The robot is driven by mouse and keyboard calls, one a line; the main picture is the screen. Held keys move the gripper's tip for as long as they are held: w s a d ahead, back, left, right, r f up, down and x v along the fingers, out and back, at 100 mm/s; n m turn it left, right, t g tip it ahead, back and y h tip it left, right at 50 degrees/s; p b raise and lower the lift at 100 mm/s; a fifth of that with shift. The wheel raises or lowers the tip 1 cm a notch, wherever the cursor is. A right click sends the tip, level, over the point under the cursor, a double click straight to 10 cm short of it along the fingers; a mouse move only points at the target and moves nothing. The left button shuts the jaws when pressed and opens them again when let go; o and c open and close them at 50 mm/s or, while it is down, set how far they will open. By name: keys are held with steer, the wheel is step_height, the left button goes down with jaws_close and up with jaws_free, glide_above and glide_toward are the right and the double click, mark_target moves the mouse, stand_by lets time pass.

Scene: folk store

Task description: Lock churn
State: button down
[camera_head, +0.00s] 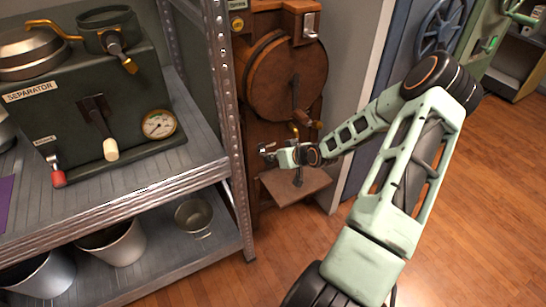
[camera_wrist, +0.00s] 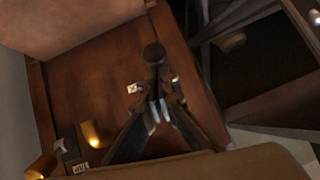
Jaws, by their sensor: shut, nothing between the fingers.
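The churn (camera_head: 285,78) is a round wooden drum on a wooden stand, right of the metal shelf in the head view. My gripper (camera_head: 273,155) is at the front of the stand, below the drum and above a small wooden ledge (camera_head: 295,184). In the wrist view my gripper (camera_wrist: 158,112) is shut and empty. Its tips are close to a dark round-ended lever (camera_wrist: 154,55) on the wooden panel (camera_wrist: 95,70); I cannot tell whether they touch. A small white label (camera_wrist: 133,88) is left of the tips. In the head view my gripper partly hides the lever area.
The separator (camera_head: 90,95) stands on the metal shelf (camera_head: 190,185) to the left. Metal buckets (camera_head: 120,242) are on the lower shelf. A brass-coloured handle (camera_wrist: 92,134) is left of my gripper. The wooden floor (camera_head: 470,180) at right is clear.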

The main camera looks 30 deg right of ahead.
mark_target(272, 164)
steer(key=shift+s+f, duration=0.1)
steer(key=shift+f, duration=0.15)
steer(key=shift+s+f+t+b, duration=0.2)
steer(key=shift+f+t+b, duration=0.35)
steer(key=shift+f+b, duration=0.35)
steer(key=shift+s+f+t+b, duration=0.15)
steer(key=shift+f+t+b, duration=0.45)
steer(key=shift+b, duration=0.4)
steer(key=shift+f, duration=0.1)
